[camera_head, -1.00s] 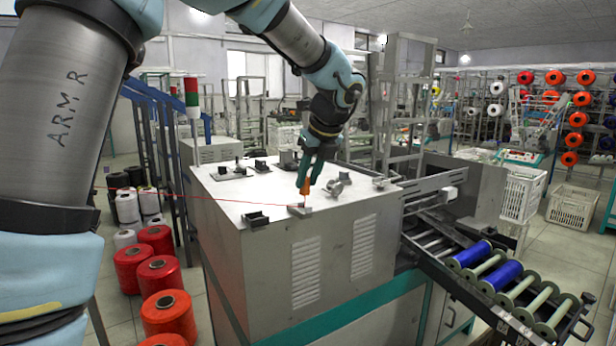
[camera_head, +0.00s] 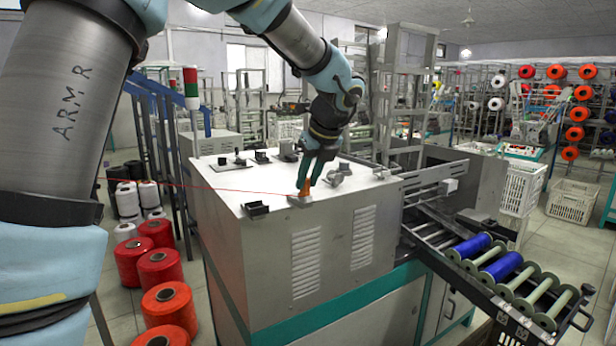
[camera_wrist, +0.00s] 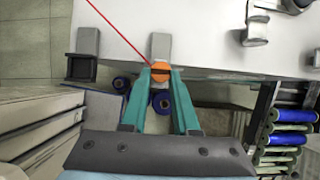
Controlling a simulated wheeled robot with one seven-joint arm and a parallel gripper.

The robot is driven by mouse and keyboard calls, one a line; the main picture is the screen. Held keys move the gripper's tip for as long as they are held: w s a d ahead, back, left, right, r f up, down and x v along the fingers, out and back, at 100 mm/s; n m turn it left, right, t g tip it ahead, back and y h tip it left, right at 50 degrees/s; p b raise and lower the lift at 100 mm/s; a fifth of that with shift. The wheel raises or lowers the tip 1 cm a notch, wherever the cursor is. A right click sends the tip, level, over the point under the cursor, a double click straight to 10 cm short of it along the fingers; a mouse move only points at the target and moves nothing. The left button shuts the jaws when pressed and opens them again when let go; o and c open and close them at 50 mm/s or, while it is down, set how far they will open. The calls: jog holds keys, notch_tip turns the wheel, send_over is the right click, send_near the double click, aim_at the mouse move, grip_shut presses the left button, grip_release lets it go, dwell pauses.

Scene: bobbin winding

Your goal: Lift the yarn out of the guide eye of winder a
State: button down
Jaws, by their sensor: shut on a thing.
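My gripper (camera_head: 304,188) is shut on a small orange piece (camera_wrist: 160,70), which sits between its two green fingertips. The red yarn (camera_head: 200,189) runs from the left to this piece and also shows in the wrist view (camera_wrist: 112,27). A small grey block (camera_head: 299,200), perhaps the guide eye's mount, is at the front edge of the winder's pale top (camera_head: 235,195), right at my fingertips. In the wrist view the block (camera_wrist: 160,44) lies just beyond the orange piece. The eye itself is too small to make out, so I cannot tell whether the yarn is in it.
A dark square holder (camera_head: 256,209) stands left of the block and a grey metal fitting (camera_head: 338,175) to its right. A roller rack (camera_head: 515,285) with blue and green bobbins slopes off at the right. Red yarn cones (camera_head: 168,303) stand on the floor at the left.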

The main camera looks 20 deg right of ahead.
jog(key=shift+f, duration=0.35)
jog(key=shift+r, duration=0.1)
jog(key=shift+r+p, duration=1.45)
jog(key=shift+p, duration=0.35)
jog(key=shift+r, duration=0.1)
notch_tip(320, 180, up, 3)
jog(key=p, duration=0.3)
jog(key=shift+p, duration=0.35)
